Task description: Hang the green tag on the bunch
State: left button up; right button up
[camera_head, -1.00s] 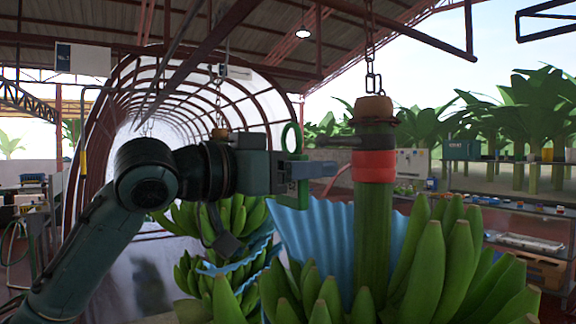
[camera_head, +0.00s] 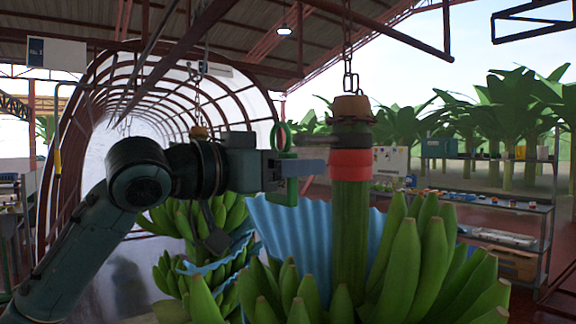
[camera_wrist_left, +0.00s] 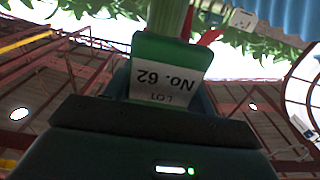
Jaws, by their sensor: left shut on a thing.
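The green tag (camera_head: 292,191) has a ring (camera_head: 280,140) at its top. My left gripper (camera_head: 300,168) is shut on the tag's body and holds it left of the bunch's stem (camera_head: 349,230). In the left wrist view the tag (camera_wrist_left: 170,66) shows a white label reading "No. 62 LOT", upside down. The stem carries a red band (camera_head: 351,164), and a dark peg (camera_head: 312,142) points left from just above it. The ring is close to the peg's tip, at about its height; I cannot tell whether they touch. Green bananas (camera_head: 420,260) surround the lower stem. My right gripper is not in view.
The stem hangs from a chain (camera_head: 347,70). A blue wavy sheet (camera_head: 295,235) stands behind the bananas. A second bunch (camera_head: 205,225) hangs behind my left arm. Shelves (camera_head: 490,205) with goods stand at the right.

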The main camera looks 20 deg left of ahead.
pick_arm(q)
jog(key=shift+x, duration=3.2)
dwell(2.0)
jog(key=shift+d+f, duration=0.1)
jog(key=shift+f, duration=0.25)
dwell(0.5)
dwell(0.4)
jog(key=o, duration=1.2)
jog(key=b, duration=0.4)
send_near(338, 168)
jog(key=v, duration=0.6)
